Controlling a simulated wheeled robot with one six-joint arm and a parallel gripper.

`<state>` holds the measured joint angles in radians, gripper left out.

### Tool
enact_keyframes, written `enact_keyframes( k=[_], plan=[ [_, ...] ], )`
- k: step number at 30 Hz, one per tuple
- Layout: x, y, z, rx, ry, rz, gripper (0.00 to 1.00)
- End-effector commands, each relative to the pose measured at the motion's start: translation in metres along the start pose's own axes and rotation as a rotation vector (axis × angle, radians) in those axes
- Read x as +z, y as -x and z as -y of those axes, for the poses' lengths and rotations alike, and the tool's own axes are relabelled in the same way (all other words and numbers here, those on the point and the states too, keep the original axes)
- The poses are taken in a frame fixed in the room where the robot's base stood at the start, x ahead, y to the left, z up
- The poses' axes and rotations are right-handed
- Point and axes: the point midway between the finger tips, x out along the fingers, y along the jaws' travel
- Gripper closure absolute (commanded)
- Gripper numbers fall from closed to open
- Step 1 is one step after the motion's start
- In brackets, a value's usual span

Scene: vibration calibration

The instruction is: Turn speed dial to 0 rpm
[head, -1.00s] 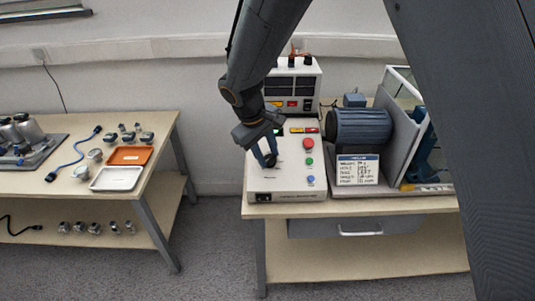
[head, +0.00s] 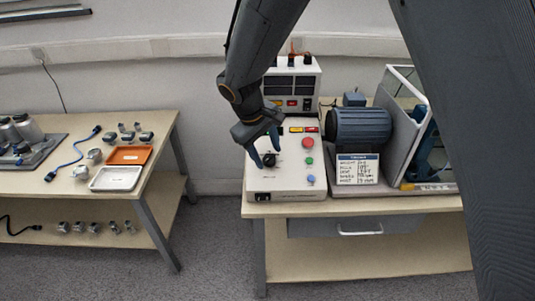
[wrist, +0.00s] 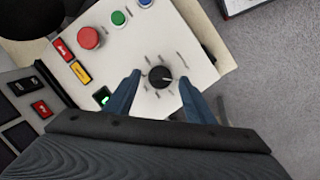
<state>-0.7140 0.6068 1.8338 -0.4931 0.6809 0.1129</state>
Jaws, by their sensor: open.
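The speed dial is a black round knob (wrist: 160,77) with a light pointer line and a ring of tick marks, on a white control box (head: 288,183). It also shows in the head view (head: 269,159). My gripper (head: 265,150) is over the box with its blue fingers pointing down at the dial. In the wrist view the open fingers (wrist: 158,92) stand on both sides of the dial, with a gap on each side. The dial's lettering is too small to read.
On the box are a red button (wrist: 89,37), a green button (wrist: 118,18), a blue button (head: 311,179) and a lit green display (wrist: 102,97). A blue motor (head: 362,127) and a placard (head: 357,169) stand to the right. A second table (head: 30,184) is at left.

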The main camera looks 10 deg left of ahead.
Motion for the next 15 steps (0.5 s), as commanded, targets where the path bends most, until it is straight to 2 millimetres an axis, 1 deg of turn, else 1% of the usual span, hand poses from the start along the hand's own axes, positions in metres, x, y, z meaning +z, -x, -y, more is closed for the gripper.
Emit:
enact_keyframes(
  k=[9, 12, 15],
  plan=[
    [0.0, 0.049, 0.0, 0.001, 0.0, -0.003, 0.5],
    [0.0, 0.061, 0.0, 0.001, -0.001, -0.001, 0.5],
    [0.001, 0.068, 0.0, 0.0, 0.0, 0.001, 0.5]
  ],
)
